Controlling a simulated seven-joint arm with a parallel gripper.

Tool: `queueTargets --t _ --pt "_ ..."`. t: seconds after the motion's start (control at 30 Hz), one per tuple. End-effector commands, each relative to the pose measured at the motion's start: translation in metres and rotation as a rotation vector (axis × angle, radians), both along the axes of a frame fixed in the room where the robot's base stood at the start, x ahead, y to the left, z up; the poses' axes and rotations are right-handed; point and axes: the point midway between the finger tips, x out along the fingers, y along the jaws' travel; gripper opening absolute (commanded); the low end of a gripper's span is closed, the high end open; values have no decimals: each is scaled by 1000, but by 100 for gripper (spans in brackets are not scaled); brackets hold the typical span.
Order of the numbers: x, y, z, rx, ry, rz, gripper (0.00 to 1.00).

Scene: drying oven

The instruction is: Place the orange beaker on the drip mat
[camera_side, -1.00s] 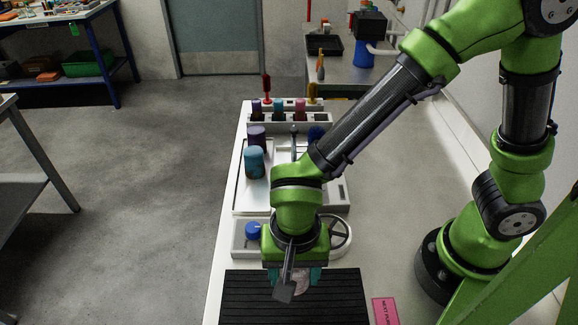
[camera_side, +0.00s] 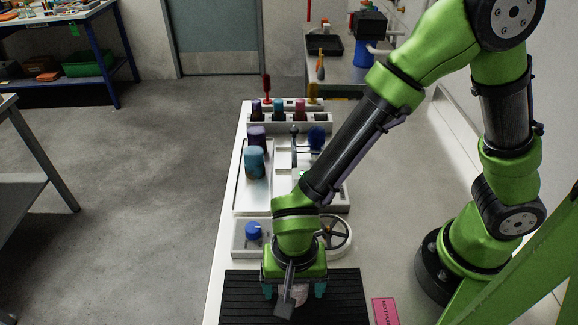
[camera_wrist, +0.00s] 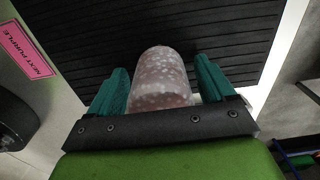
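A pale pink, white-speckled beaker (camera_wrist: 160,78) is between my gripper's teal fingers; no plainly orange beaker shows. My gripper (camera_side: 294,291) points down over the black ribbed drip mat (camera_side: 345,297), and the beaker is at the mat, partly hidden by my wrist in the side view. In the wrist view my gripper (camera_wrist: 163,90) has its fingers spread on either side of the beaker, with a narrow gap on the right. The beaker appears to rest on the mat (camera_wrist: 255,35), though its contact is hidden.
Behind the mat are a blue-capped item (camera_side: 253,231) in a white tray and a grey handwheel (camera_side: 337,236). A blue beaker (camera_side: 254,162) and a purple one (camera_side: 257,137) stand farther back. A pink "NEXT PURPLE" card (camera_side: 385,311) lies right of the mat.

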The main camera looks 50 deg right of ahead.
Motion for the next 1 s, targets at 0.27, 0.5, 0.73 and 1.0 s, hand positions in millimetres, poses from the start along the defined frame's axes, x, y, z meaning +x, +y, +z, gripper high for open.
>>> queueTargets --t 0.27,0.5,0.73,1.0 --pt "0 0 2 1 -1 -1 82" --pt "1 1 37 6 -6 -3 82" --pt "1 1 87 5 -6 -2 82" --pt "1 0 120 2 -3 0 82"
